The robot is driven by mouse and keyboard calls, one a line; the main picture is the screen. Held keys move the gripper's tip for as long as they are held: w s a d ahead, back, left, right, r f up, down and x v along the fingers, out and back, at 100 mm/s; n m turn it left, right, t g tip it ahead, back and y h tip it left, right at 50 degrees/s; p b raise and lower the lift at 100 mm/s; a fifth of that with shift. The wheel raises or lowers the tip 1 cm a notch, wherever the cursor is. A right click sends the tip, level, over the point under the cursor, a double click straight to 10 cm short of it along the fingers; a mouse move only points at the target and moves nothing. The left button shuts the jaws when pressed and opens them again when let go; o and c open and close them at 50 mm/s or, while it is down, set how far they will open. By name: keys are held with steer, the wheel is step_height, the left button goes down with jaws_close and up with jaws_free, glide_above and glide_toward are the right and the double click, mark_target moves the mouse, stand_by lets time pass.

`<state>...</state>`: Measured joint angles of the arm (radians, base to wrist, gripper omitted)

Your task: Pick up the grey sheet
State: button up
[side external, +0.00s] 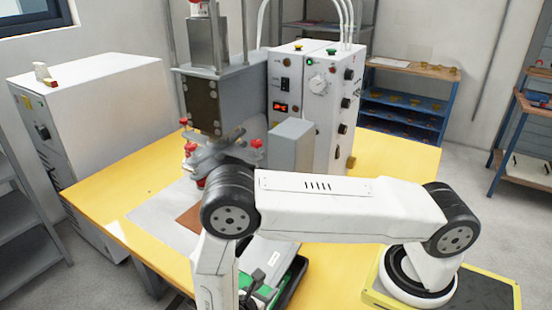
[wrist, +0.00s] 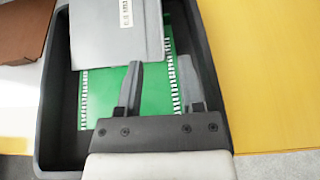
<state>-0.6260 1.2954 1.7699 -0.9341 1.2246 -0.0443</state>
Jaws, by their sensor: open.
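The grey sheet (wrist: 112,38), with a small printed label near its edge, lies over a green board (wrist: 98,98) inside a black tray (wrist: 50,125) in the wrist view. In the side view the grey sheet (side external: 262,250) shows beneath my arm, in the tray (side external: 296,284). My gripper (wrist: 160,62) is open over the tray, its fingertips near the sheet's lower right corner. I cannot tell the fingertips' height above the sheet. In the side view my arm hides part of the tray.
A brown piece (wrist: 22,28) lies left of the tray on a pale surface. The yellow table (wrist: 272,75) is clear right of the tray. The welding machine (side external: 220,100) and its white control box (side external: 312,100) stand behind my arm.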

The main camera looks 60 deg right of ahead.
mark_target(282, 277)
steer(key=shift+x, duration=3.95)
steer(key=shift+s, duration=0.15)
jaws_close()
